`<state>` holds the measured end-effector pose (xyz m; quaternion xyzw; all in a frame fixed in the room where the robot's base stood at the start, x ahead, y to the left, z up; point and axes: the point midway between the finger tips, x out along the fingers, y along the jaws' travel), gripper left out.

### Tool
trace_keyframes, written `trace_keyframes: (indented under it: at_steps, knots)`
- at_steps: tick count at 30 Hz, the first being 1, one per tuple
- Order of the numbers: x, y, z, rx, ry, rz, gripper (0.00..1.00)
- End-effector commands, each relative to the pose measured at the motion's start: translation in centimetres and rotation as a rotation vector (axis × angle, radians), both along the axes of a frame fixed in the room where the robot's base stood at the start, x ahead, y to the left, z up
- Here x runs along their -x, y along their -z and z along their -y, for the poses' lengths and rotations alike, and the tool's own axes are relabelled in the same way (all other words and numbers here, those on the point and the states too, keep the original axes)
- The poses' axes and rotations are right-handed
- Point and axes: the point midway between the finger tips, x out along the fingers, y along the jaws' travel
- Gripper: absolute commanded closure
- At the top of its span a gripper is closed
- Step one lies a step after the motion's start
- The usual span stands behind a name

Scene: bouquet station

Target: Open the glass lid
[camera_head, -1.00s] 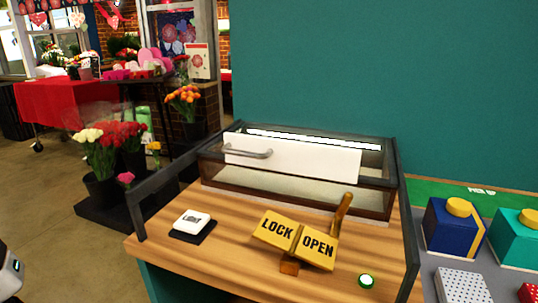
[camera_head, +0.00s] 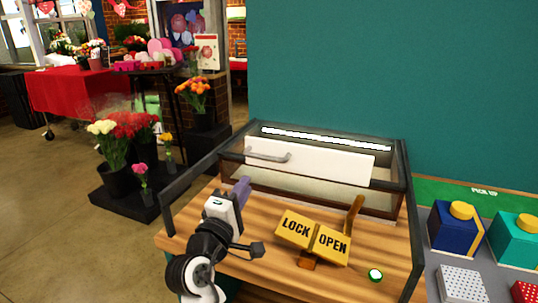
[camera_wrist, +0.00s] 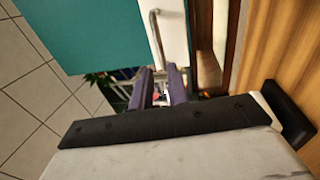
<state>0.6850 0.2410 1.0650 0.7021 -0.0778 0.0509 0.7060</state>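The glass case (camera_head: 322,190) stands at the back of the wooden counter. Its lid looks closed, with a white front panel (camera_head: 335,165) and a grey bar handle (camera_head: 268,155) at that panel's left. The handle also shows in the wrist view (camera_wrist: 157,38), beyond my fingertips. My gripper (camera_head: 244,182) is in front of the case's left end, below and left of the handle. In the wrist view its two purple fingers (camera_wrist: 161,82) are apart, with nothing held between them. They do not appear to touch the handle.
A wooden lever (camera_head: 353,218) stands behind yellow LOCK and OPEN signs (camera_head: 313,238), leaning to the OPEN side. A green-lit button (camera_head: 375,275) is at the counter's front right. Dark rails edge the counter's sides. Boxes (camera_head: 455,228) stand on the grey table at right.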

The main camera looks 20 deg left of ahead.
Motion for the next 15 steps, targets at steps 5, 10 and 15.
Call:
trace_keyframes:
  at_steps: [5,10,15]
  knots:
    - [-3.6,-1.1,0.2,0.001,0.002,0.0,0.83]
    - [-7.2,-1.8,0.3,-0.001,0.0,0.001,0.83]
    - [-10.1,-2.3,0.4,-0.003,-0.002,0.002,0.83]
